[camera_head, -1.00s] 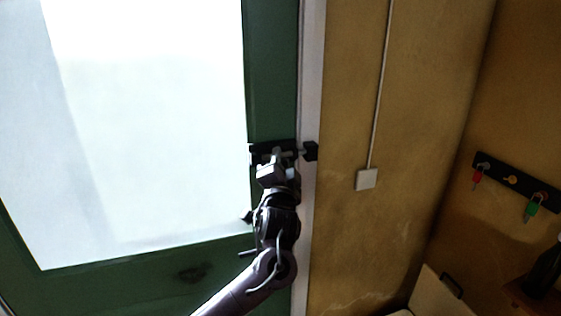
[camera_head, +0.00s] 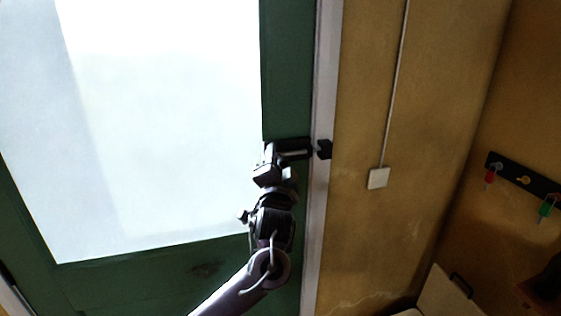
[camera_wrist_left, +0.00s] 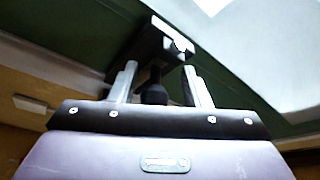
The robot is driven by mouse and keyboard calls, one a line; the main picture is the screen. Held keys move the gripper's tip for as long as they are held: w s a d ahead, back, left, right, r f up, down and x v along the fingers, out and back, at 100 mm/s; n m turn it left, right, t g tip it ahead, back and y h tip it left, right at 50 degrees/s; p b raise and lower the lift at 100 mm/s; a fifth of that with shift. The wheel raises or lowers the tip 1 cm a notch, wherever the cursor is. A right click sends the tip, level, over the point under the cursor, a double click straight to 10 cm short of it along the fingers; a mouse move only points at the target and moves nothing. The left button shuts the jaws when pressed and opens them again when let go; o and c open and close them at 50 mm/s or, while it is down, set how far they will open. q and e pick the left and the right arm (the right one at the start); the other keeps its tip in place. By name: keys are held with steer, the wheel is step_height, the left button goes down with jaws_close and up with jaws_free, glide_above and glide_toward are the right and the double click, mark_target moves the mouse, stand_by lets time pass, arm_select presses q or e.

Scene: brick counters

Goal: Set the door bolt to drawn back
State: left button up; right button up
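The black door bolt (camera_head: 294,148) is mounted on the green door (camera_head: 287,70) at its right edge. Its black keeper (camera_head: 324,149) sits on the white frame, to the right. My left gripper (camera_head: 270,152) is at the left end of the bolt. In the left wrist view the two fingers of my left gripper (camera_wrist_left: 159,70) are apart, with a dark knob (camera_wrist_left: 154,90) between them and gaps on both sides. The bolt housing (camera_wrist_left: 150,48) is just beyond the fingertips, with bright metal at its end. Whether the rod reaches the keeper is unclear. My right gripper is out of view.
A bright glass pane (camera_head: 160,120) fills much of the door. A white switch box (camera_head: 378,178) with a cable is on the yellow wall. A black key rack (camera_head: 523,178) with tagged keys hangs at the right. The space before the door looks clear.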

arm_select(q)
steer(key=shift+s+d+f, duration=0.1)
steer(key=shift+s+f, duration=0.05)
steer(key=b+v, duration=0.3)
steer(key=v, duration=0.4)
steer(key=shift+s, duration=0.25)
